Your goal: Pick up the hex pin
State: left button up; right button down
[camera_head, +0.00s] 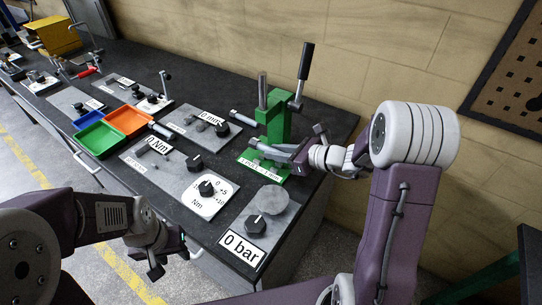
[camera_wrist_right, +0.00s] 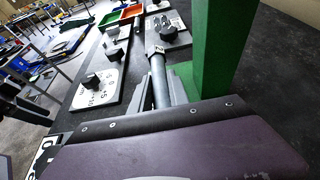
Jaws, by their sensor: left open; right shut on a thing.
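My right gripper (camera_head: 284,150) is at the front of the green jack (camera_head: 277,122), low beside its upright. In the right wrist view, its grey fingers (camera_wrist_right: 165,94) are shut on a grey rod, the hex pin (camera_wrist_right: 157,72), which points away from the gripper. The rod also shows in the head view (camera_head: 265,146), to the left of the fingers. The green upright stands close beside the fingers in the wrist view. I cannot tell whether the pin touches the jack. My left gripper (camera_head: 168,262) is open and empty, low in front of the bench.
The dark bench (camera_head: 185,90) carries grey panels with knobs and a 0 bar panel (camera_head: 245,240) near the front. A green tray (camera_head: 97,139), an orange tray (camera_head: 130,120) and a blue tray (camera_head: 88,120) lie left of the jack. A black-gripped lever (camera_head: 304,68) rises behind it.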

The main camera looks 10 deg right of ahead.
pick_arm(q)
jog(key=shift+r+p, duration=0.6)
jog(key=shift+r, duration=0.05)
pick_arm(e)
jog(key=a+r+v, duration=0.1)
jog(key=v, duration=1)
jog(key=shift+s+a+r, duration=0.2)
jog(key=shift+s+r, duration=0.05)
jog(key=shift+s, duration=0.2)
